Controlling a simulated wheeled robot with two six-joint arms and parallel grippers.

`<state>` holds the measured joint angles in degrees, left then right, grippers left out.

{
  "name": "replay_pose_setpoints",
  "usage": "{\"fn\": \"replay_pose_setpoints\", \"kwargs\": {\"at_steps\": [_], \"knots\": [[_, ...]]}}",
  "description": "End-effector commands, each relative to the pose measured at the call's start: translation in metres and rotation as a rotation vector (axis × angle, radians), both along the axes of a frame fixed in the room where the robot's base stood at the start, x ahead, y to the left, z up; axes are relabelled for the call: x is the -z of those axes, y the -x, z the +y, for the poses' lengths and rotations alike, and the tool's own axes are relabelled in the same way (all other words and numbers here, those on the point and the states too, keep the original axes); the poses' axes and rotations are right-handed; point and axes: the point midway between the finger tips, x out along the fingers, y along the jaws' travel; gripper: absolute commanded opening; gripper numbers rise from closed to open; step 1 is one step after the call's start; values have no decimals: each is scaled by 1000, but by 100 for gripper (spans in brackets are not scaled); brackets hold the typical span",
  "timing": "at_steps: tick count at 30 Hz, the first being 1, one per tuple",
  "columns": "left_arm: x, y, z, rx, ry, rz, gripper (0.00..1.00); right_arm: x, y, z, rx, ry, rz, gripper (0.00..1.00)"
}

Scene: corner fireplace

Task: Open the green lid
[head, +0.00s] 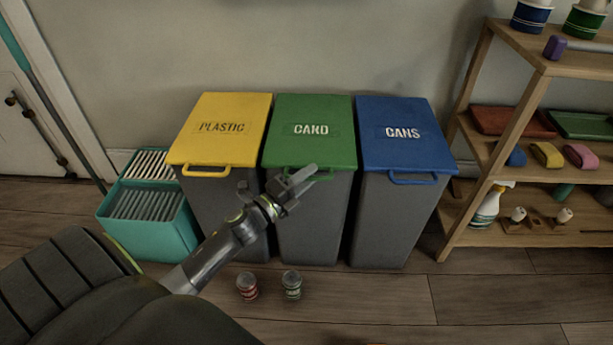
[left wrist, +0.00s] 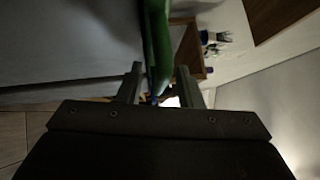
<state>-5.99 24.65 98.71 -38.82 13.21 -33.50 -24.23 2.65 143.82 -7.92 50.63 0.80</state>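The green lid (head: 312,130) marked CARD lies closed on the middle grey bin (head: 310,215) in the head view. A green loop handle (head: 326,177) sticks out from its front edge. My left gripper (head: 302,180) is at the left part of this handle. In the left wrist view, the green handle (left wrist: 160,48) reaches between the two fingers of my left gripper (left wrist: 158,85). The fingers are apart, with gaps beside the handle, so the gripper is open. My fingers partly hide the handle in the head view. My right gripper is in neither view.
A yellow-lidded PLASTIC bin (head: 222,130) and a blue-lidded CANS bin (head: 404,135) stand on either side. Two small cans, red (head: 247,286) and green (head: 292,284), stand on the floor in front. A teal crate (head: 150,215) is at left, a wooden shelf (head: 510,115) at right.

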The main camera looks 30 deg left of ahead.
Motion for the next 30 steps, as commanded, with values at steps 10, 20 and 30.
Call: {"fn": "replay_pose_setpoints", "kwargs": {"at_steps": [10, 20, 30], "knots": [[0, 0, 0, 0, 0, 0, 2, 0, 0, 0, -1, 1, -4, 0], [0, 0, 0, 0, -1, 1, 0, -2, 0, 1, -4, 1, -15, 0], [-3, 0, 0, 0, 2, 6, 0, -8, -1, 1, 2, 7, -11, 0]]}}
